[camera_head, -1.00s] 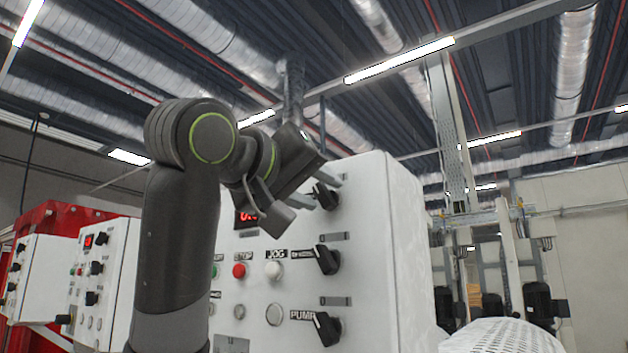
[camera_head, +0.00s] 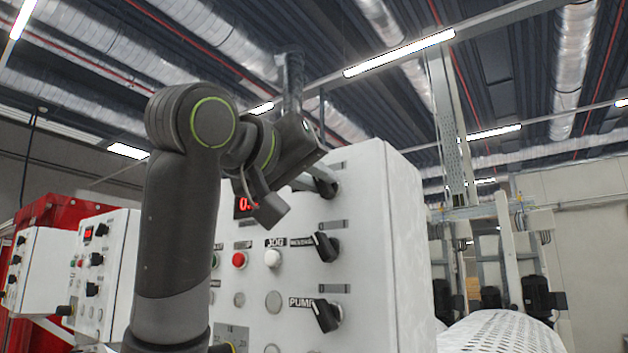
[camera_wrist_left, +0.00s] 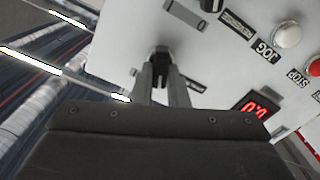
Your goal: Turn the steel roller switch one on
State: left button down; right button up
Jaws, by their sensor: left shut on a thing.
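A white control panel box (camera_head: 375,230) fills the middle of the head view. Its top black rotary knob (camera_head: 331,188) is partly hidden by my left gripper (camera_head: 318,182). My left gripper is shut on this top knob. In the left wrist view, the two fingers (camera_wrist_left: 163,88) reach up to the black knob (camera_wrist_left: 160,62), which sits between their tips. The knob's label cannot be read. Below it are a middle black knob (camera_head: 326,247) and a lower black knob (camera_head: 326,315) marked PUMP. My right gripper is not in view.
A red button (camera_head: 239,260), a white button (camera_head: 272,258) marked JOG and a red digital display (camera_head: 243,205) are beside the knobs, close to my left wrist. Further white panels (camera_head: 100,262) stand at the left. A white perforated roller (camera_head: 500,336) is at the lower right.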

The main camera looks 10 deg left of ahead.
pick_arm(q)
jog(key=shift+s+d+m+b, duration=0.15)
jog(key=shift+m+b, duration=0.65)
jog(key=shift+m, duration=1.85)
jog(key=shift+d+m+b, duration=0.15)
jog(key=shift+m+b, duration=0.6)
jog(key=shift+m, duration=1.9)
jog(key=c, duration=1.4)
grip_release()
jog(key=shift+c, duration=0.2)
